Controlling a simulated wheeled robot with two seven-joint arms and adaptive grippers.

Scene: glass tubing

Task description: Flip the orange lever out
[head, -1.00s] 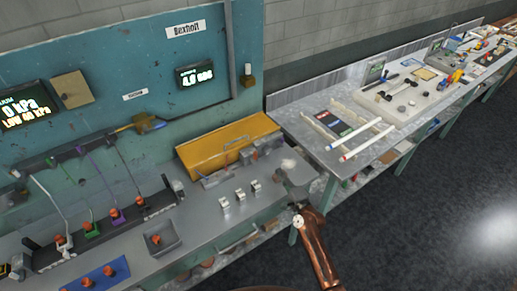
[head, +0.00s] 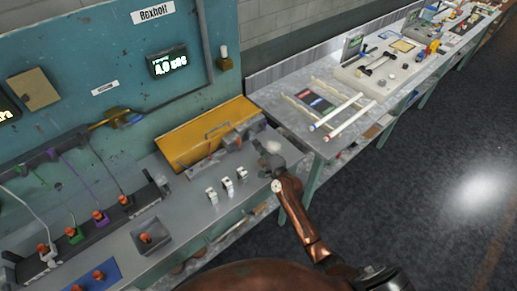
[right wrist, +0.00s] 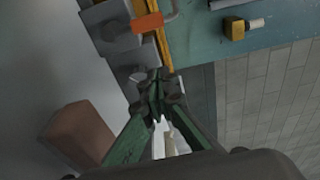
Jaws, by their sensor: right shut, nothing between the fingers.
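An orange block-like piece, which looks like the lever (right wrist: 148,23), shows near the top of the right wrist view. It lies beside grey metal blocks (right wrist: 108,22), against the yellow strip. In the head view I cannot make out the lever clearly. The grey fixture (head: 236,138) there stands at the right end of the bench, in front of the yellow case. My right gripper (right wrist: 157,82) is shut and empty, with its tips below the orange piece and apart from it in the picture. In the head view the right gripper (head: 268,168) is over the bench's right end. My left gripper is out of view.
The yellow case (head: 207,130) lies against the teal back panel (head: 105,60). Several small white-topped clips (head: 226,186) stand left of my right gripper. A grey tray (head: 150,238) is farther left. A second bench (head: 325,148) with rods is to the right.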

